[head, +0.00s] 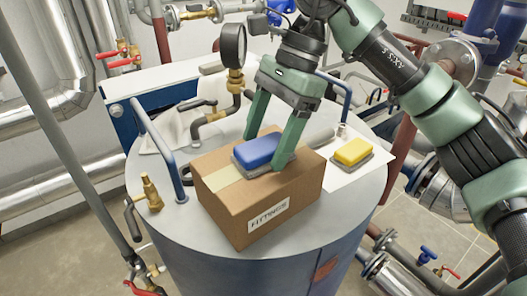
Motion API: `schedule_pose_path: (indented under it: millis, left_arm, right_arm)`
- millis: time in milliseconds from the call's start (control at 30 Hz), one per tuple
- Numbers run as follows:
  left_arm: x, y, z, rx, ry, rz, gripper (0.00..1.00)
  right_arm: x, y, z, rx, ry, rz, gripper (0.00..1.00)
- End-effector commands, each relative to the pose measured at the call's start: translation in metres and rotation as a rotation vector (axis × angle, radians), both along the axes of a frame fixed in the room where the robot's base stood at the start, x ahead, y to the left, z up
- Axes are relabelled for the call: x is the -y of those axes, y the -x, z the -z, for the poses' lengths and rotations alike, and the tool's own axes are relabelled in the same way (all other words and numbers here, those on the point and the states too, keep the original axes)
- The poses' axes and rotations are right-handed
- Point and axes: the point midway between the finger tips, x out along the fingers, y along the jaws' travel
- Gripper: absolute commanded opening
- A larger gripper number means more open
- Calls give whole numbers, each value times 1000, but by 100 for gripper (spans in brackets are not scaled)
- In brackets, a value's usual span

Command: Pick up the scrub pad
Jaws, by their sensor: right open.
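A blue block with a grey layer beneath it, like a scrub pad (256,150), lies on top of a cardboard box (225,196). My right gripper (263,152) comes down over this blue pad from above. It is open, with one green finger beyond the pad's far side and the other by its right side. I cannot tell whether the fingers touch the pad. A similar pad with a yellow top (352,151) and grey base lies to the right of the box on a white sheet. My left gripper is not in view.
The box labelled "FITTINGS" stands on a round grey tank top (168,214). A pressure gauge (232,46) on a pipe rises behind the box. Blue handles (160,145), a brass valve (151,192) and pipes surround the tank.

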Motion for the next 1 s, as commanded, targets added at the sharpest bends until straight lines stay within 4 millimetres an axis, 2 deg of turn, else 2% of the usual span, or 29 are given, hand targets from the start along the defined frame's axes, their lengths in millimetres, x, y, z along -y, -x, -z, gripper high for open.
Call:
schedule_pose_path:
  millis: [367, 400, 500, 600, 833, 1000]
  left_arm:
    - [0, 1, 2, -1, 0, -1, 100]
    - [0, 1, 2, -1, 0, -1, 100]
    - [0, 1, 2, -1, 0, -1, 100]
    - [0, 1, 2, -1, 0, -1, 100]
    - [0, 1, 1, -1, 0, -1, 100]
    - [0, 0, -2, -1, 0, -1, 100]
  right_arm:
    - [0, 0, 2, 0, 0, 0, 71]
    - [0, 0, 2, 0, 0, 0, 65]
    - [0, 0, 2, 0, 0, 0, 38]
    - [0, 0, 2, 1, 0, 0, 15]
    - [0, 0, 1, 0, 0, 0, 15]
    - [0, 0, -7, 2, -1, 0, 15]
